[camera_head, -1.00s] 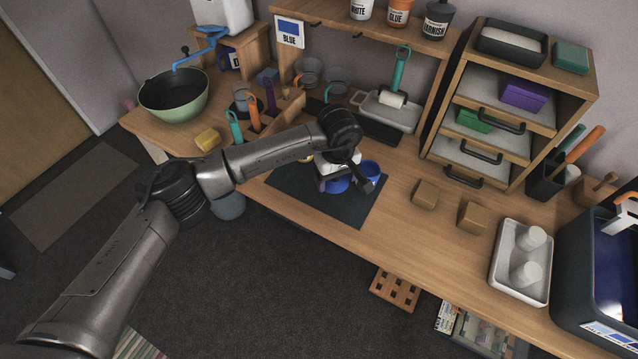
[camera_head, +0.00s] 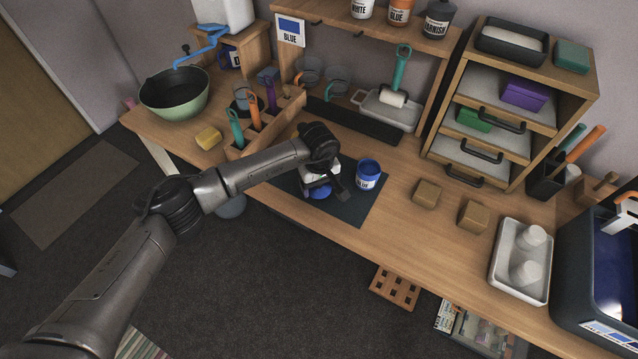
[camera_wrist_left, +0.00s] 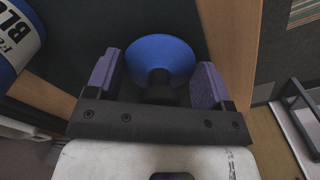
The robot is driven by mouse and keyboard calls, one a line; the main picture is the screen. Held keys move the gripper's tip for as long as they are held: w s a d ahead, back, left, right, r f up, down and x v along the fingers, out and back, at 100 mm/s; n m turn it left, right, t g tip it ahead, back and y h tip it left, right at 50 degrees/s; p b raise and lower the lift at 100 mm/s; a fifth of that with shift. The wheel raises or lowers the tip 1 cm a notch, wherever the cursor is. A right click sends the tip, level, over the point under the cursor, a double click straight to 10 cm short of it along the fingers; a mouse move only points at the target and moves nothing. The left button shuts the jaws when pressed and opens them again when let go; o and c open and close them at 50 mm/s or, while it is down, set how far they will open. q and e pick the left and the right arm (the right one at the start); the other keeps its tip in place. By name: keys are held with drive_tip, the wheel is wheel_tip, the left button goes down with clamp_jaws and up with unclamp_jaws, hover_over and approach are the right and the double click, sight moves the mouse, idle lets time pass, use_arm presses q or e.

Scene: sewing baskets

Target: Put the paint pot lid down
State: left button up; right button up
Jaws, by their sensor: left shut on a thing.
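The blue paint pot lid (camera_head: 320,193) is just under my left gripper (camera_head: 318,184), low over the dark mat (camera_head: 358,208). I cannot tell whether the lid touches the mat. The blue paint pot (camera_head: 368,176) stands upright and open on the mat, to the right of the lid; its label also shows in the left wrist view (camera_wrist_left: 14,45). My right gripper is not in view.
Two wooden blocks (camera_head: 426,193) lie right of the mat. A white tray (camera_head: 497,285) with cups is further right. The mat's front right part is clear.

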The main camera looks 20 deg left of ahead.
use_arm(q)
drive_tip(key=shift+f, duration=0.1)
drive_tip(key=o, duration=0.9)
wheel_tip(320, 180, up, 12)
drive_tip(key=shift+r, duration=0.15)
idle(0.3)
